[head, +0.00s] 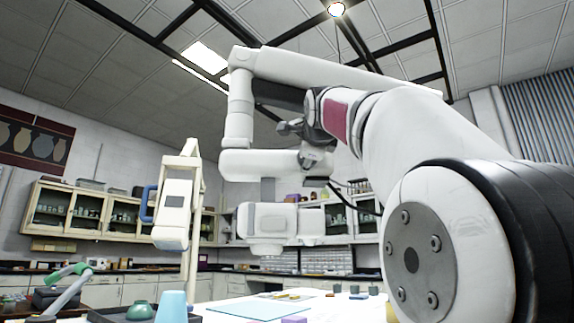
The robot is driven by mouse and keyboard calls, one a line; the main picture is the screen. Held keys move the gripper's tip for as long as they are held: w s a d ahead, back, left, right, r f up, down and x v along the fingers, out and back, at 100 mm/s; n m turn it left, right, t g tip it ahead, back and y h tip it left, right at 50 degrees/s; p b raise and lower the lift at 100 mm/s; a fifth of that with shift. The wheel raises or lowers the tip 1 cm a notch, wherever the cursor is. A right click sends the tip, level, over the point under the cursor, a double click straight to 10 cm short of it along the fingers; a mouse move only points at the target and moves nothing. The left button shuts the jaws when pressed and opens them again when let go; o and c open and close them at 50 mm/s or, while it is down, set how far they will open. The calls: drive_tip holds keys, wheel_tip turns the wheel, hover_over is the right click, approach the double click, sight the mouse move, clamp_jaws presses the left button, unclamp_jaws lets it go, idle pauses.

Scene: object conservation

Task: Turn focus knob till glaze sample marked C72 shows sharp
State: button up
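A white jointed boom (238,105) hangs over the table and carries a white boxy head (268,222), possibly the viewing instrument. I cannot make out a focus knob on it. My arm comes in from the right, and my dark grey gripper (302,140) is at its end, in front of or close beside the boom's lower joint. Whether it touches anything is unclear. Its fingers are small and overlap the parts behind, so I cannot tell if they are open or shut. No sample marked C72 can be read.
A cream device (175,205) with a blue handle stands left. On the table are a pale blue sheet (258,308), a light blue cup (172,306) and a green bowl (140,310). A green-and-grey jointed arm (70,283) stands at lower left. Cabinets (85,211) line the back.

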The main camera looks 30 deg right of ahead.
drive_tip(key=shift+f, duration=0.1)
idle(0.4)
drive_tip(key=o, duration=1.2)
drive_tip(key=shift+c, duration=0.2)
drive_tip(key=v, duration=1.2)
